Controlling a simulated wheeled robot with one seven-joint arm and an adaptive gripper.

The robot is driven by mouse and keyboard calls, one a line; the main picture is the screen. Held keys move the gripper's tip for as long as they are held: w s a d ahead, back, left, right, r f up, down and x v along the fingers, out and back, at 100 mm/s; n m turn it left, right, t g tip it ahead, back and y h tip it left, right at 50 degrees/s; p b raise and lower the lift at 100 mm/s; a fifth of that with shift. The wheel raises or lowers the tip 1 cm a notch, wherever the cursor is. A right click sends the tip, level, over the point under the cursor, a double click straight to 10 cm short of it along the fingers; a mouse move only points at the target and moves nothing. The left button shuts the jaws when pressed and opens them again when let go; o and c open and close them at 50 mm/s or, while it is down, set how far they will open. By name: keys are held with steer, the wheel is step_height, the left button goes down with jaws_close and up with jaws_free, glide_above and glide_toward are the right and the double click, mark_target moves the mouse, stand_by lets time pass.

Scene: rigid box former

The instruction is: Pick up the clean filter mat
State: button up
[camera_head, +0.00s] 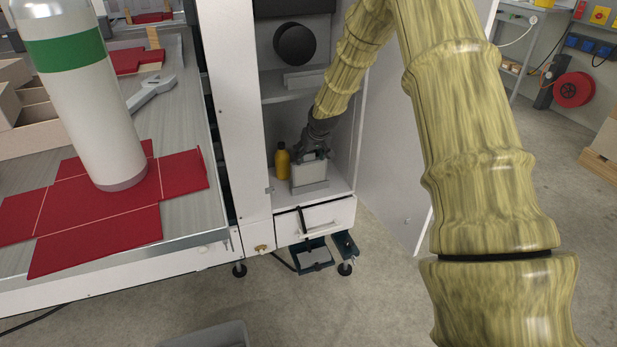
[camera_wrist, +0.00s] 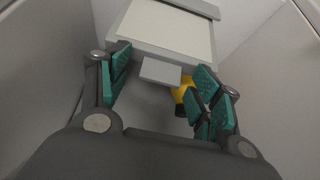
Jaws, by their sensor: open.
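The clean filter mat (camera_head: 309,171) appears to be the pale framed panel standing upright on the floor of the open cabinet. In the wrist view its cream face (camera_wrist: 168,30) sits in a light grey frame, with a grey tab (camera_wrist: 160,72) on the near edge. My gripper (camera_head: 314,152) is right above the panel in the head view. In the wrist view my gripper (camera_wrist: 163,78) is open, with green finger pads on either side of the tab. No contact with the tab shows. My fingers partly cover the panel's top in the head view.
A yellow bottle (camera_head: 282,160) stands close to the panel's left, and shows by my right finger in the wrist view (camera_wrist: 184,92). Cabinet walls (camera_head: 357,110) and a shelf (camera_head: 300,94) confine the space. A drawer (camera_head: 315,217) lies below.

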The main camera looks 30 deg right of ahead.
steer(key=shift+c, duration=0.4)
steer(key=c, duration=1.3)
steer(key=shift+r, duration=0.1)
steer(key=shift+c, duration=0.2)
